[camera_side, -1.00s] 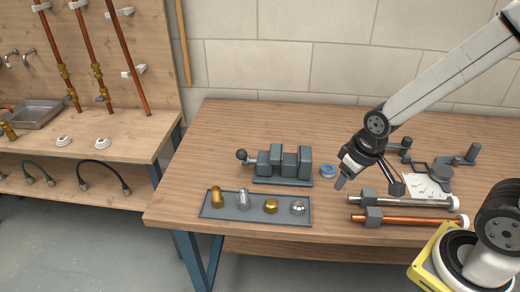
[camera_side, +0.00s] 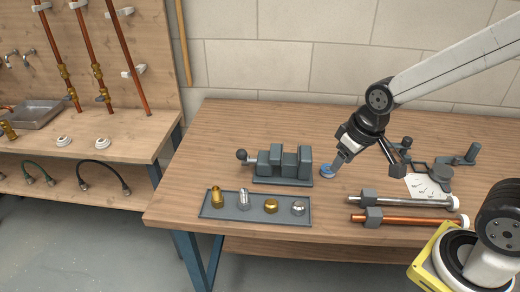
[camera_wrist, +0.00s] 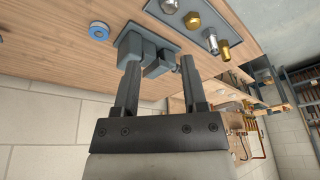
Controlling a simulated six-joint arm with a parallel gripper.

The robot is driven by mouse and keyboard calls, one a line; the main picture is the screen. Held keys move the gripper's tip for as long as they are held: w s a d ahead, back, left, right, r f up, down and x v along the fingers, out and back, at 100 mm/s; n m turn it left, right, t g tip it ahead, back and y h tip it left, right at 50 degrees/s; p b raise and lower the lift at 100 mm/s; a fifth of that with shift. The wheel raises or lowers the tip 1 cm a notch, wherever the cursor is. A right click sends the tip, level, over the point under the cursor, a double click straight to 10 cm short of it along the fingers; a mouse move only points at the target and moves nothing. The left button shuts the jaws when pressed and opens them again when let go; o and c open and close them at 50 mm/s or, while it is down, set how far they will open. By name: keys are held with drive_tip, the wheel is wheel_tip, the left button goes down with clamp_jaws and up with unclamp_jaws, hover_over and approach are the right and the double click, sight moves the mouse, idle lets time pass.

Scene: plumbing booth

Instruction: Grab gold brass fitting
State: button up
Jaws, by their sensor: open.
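A grey tray (camera_side: 243,216) on the bench holds a tall gold brass fitting (camera_side: 217,197) at its left end and a short round gold brass fitting (camera_side: 270,206) right of the middle. Silver fittings (camera_side: 243,199) stand among them. In the wrist view the tall gold fitting (camera_wrist: 224,48) and the short one (camera_wrist: 192,20) show at the upper right. My gripper (camera_side: 371,166) is open and empty above the bench, behind and to the right of the tray, clear of both fittings. Its spread fingers (camera_wrist: 160,65) also show in the wrist view.
A grey vise (camera_side: 284,164) stands behind the tray, with a roll of blue tape (camera_side: 327,171) to its right. A silver pipe (camera_side: 405,201) and a copper pipe (camera_side: 410,219) lie at the right. The bench left of the vise is clear.

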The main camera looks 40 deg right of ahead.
drive_tip(key=w+a+t, duration=1)
drive_tip(key=w+a, duration=0.6)
drive_tip(key=a, duration=0.3)
approach(219, 196)
drive_tip(key=shift+x, duration=1.2)
drive_tip(key=shift+a+f, duration=0.1)
drive_tip(key=shift+f, duration=0.05)
drive_tip(key=shift+x, duration=1.25)
drive_tip(key=shift+w, duration=0.1)
drive_tip(key=shift+x, duration=2.5)
clamp_jaws()
